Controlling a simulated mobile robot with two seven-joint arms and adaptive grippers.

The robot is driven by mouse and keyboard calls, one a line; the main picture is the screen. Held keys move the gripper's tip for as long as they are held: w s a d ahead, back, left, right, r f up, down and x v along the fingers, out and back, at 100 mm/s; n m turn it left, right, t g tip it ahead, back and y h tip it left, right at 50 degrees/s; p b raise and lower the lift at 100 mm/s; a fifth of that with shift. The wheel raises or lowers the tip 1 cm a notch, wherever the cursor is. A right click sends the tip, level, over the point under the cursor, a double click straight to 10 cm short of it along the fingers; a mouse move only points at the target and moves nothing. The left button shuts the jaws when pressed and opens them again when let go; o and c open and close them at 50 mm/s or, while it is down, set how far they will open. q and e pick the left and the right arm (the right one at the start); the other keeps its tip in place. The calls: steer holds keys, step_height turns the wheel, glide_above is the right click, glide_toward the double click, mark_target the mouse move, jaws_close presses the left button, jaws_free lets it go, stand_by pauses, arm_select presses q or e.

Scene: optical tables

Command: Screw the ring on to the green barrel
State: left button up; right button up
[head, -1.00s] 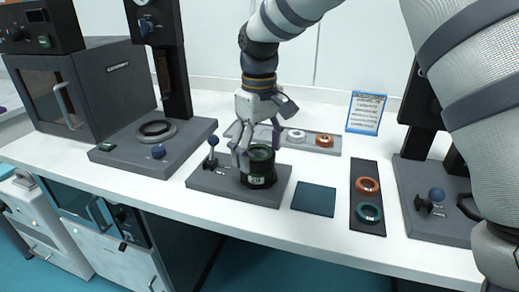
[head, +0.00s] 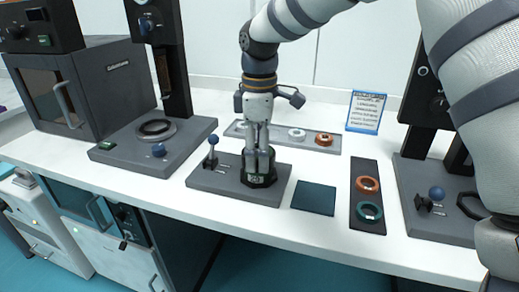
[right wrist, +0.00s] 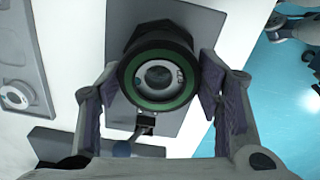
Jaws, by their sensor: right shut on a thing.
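The green barrel (head: 260,182) stands upright in the grey fixture plate (head: 215,180) on the table. The right wrist view looks down on its round top, with a black outer rim (right wrist: 126,75), a green band and a pale grey disc (right wrist: 158,76) inside. I cannot tell which of these parts is the separate ring. My right gripper (head: 259,168) points straight down over the barrel. In the right wrist view its fingers (right wrist: 160,92) press in from both sides on the black rim. In the head view the fingers hide most of the barrel's top. My left gripper is not in view.
A blue-knobbed lever (head: 212,150) stands left of the barrel. A dark teal mat (head: 313,199) lies to the right. A black tray (head: 369,226) holds an orange and a green ring. A back tray (head: 262,130) holds a white and an orange ring. A sign (head: 366,111) stands behind.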

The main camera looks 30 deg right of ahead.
steer(key=m, duration=0.9)
steer(key=shift+m, duration=0.3)
steer(key=m, duration=0.6)
steer(key=shift+m, duration=0.4)
steer(key=o, duration=1.5)
steer(key=shift+d+f, duration=0.1)
steer(key=shift+d, duration=0.05)
steer(key=shift+c, duration=0.9)
